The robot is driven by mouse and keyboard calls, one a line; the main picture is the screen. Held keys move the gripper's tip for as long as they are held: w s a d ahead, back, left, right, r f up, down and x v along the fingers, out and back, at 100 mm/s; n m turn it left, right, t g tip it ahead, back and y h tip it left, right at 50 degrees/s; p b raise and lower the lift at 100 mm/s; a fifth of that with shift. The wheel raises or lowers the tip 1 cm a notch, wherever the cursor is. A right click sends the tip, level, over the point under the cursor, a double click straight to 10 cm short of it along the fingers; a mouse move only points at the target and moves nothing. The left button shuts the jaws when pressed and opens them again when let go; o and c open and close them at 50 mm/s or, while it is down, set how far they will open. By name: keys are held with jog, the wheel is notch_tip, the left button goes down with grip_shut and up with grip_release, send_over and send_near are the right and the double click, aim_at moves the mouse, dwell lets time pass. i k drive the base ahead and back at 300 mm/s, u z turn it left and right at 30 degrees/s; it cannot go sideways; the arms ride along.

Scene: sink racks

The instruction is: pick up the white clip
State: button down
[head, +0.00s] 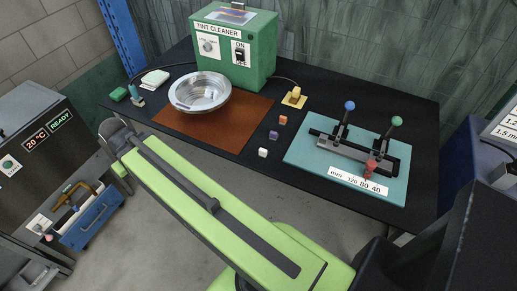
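A small white block-like piece (263,152) sits near the front edge of the black table in the head view. It is the likeliest white clip, but it is too small to make out a clip shape. A purple piece (274,134) and an orange piece (283,120) lie behind it in a loose row. My green arm crosses the foreground from lower right to a dark joint at the left. My gripper's fingers do not show, so its state and any hold are hidden.
A brown mat (222,133) bears a metal bowl (199,92); the green tint cleaner (232,50) stands behind. A teal board (310,153) with levers is right of the small pieces. A yellow piece (295,97) lies behind them. A dark machine (40,150) stands at left.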

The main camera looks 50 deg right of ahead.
aim_at(263, 153)
jog(key=z, duration=0.1)
jog(key=k, duration=1.05)
jog(key=u, duration=2.4)
jog(key=k, duration=0.15)
jog(key=z, duration=0.8)
